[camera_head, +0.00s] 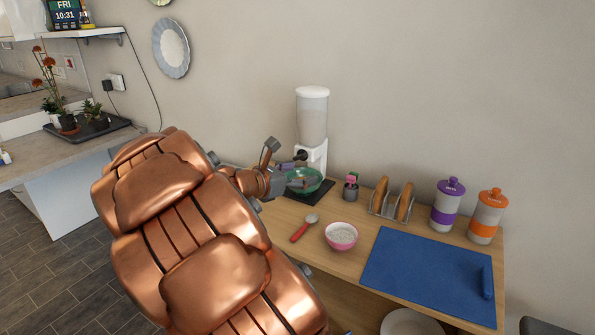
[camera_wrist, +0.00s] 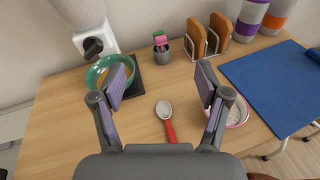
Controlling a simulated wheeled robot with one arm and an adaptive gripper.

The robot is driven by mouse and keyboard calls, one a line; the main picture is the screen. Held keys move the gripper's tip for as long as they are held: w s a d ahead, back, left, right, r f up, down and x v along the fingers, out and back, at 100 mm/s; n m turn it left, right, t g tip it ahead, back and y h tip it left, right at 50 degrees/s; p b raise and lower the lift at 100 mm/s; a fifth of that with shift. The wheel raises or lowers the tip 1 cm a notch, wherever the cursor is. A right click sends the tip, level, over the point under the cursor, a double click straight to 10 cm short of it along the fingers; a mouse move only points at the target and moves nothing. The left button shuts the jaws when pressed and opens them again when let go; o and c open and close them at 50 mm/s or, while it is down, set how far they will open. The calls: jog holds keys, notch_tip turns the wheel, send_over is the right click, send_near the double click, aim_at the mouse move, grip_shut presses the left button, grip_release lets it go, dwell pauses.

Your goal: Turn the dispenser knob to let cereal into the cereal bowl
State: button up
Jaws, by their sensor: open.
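The cereal dispenser (camera_head: 312,118) stands against the wall, a white unit with a clear upright container. Its dark knob (camera_wrist: 93,46) sits on the front, seen at the upper left of the wrist view. A green bowl (camera_wrist: 92,80) stands below the knob on a dark mat (camera_wrist: 128,88), with something orange-brown inside. My gripper (camera_wrist: 162,82) is open and empty, its fingers spread wide. In the wrist view the left finger overlaps the bowl's right side; I cannot tell whether they touch. In the head view my gripper (camera_head: 284,167) is near the dispenser's front and partly hides the bowl.
A red-handled spoon (camera_wrist: 166,111) and a pink bowl with white contents (camera_head: 341,236) lie in front. A small pot (camera_head: 351,189), a toast rack (camera_head: 389,207), purple (camera_head: 446,205) and orange (camera_head: 487,215) canisters and a blue mat (camera_head: 425,270) are to the right.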

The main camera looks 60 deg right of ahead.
aim_at(298, 158)
jog(key=w+d+f+n+t+h+b, duration=0.3)
jog(key=w+d+f+n+t, duration=0.15)
jog(key=w+d+n, duration=0.4)
jog(key=shift+n+g, duration=0.35)
jog(key=shift+n, duration=0.4)
jog(key=shift+w+d+f, duration=0.1)
jog(key=shift+w+d, duration=0.2)
jog(key=shift+d, duration=0.75)
jog(key=shift+w+d+f, duration=0.1)
jog(key=shift+w+d, duration=0.15)
jog(key=shift+d, duration=0.8)
jog(key=shift+w+d+f, duration=0.1)
jog(key=shift+w+d, duration=0.2)
jog(key=shift+d, duration=0.75)
jog(key=c, duration=1.2)
